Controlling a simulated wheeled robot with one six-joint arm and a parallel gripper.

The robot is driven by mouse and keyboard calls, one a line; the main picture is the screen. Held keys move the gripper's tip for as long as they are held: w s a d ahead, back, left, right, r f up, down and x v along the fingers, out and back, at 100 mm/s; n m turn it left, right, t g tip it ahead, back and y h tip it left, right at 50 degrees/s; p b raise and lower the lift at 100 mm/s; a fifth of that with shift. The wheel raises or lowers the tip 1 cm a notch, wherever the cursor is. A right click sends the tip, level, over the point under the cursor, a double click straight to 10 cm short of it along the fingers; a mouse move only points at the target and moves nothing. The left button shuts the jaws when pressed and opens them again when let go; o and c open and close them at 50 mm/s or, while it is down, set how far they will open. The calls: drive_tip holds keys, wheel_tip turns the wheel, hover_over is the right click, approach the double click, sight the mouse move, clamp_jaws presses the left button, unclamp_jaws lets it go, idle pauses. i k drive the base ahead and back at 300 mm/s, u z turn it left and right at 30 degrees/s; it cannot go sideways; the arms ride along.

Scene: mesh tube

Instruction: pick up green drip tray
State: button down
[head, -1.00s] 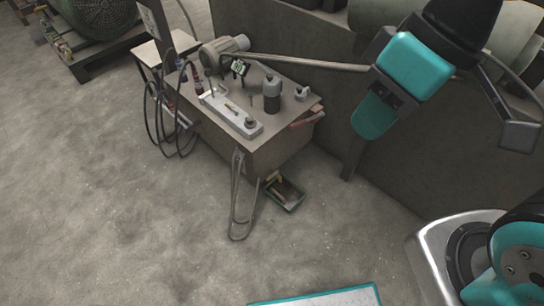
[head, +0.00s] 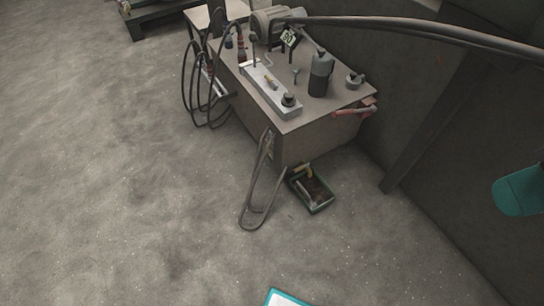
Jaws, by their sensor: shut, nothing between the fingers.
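A rounded teal part of my arm shows at the right edge. My gripper is not in view, so its place relative to the tray is hidden.
The table (head: 323,130) holds a bottle (head: 320,74), a grey fixture (head: 270,88) and a motor-like unit. A hose loop (head: 258,190) hangs down to the floor left of the tray. A dark wall and post stand at right.

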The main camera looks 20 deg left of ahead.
sight(314, 193)
drive_tip(key=z, duration=0.1)
drive_tip(key=k, duration=0.45)
drive_tip(key=u, duration=1.3)
drive_tip(key=i, duration=1.25)
drive_tip(key=z, duration=0.1)
